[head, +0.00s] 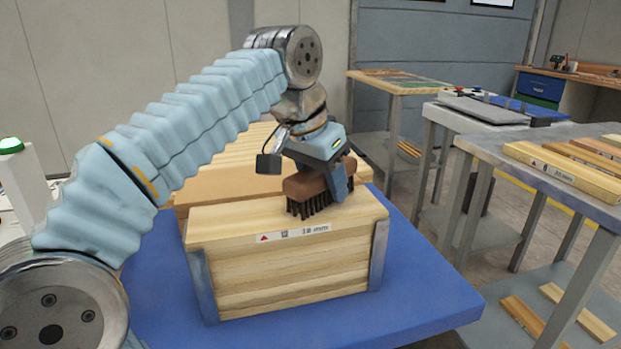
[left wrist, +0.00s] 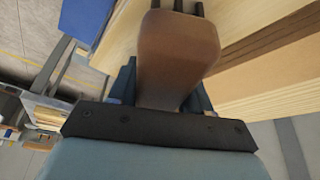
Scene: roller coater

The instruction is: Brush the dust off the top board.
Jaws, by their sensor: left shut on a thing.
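A stack of pale boards stands on a blue table, and its top board (head: 225,222) carries a white label with a red triangle on its front edge. My left gripper (head: 337,178) is shut on a brown wooden brush (head: 303,187) with dark bristles. The brush is over the right part of the top board, bristles down; the tips look to be at or very near its surface. In the left wrist view the brush (left wrist: 178,55) sits between the fingers. No dust can be made out on the board. My right gripper is not in view.
The blue table (head: 425,290) has bare room right of the stack. Metal uprights (head: 377,255) stand at the stack's front corners. More boards (head: 225,183) lie behind it. A grey bench (head: 590,205) with boards stands at the right, apart from the table.

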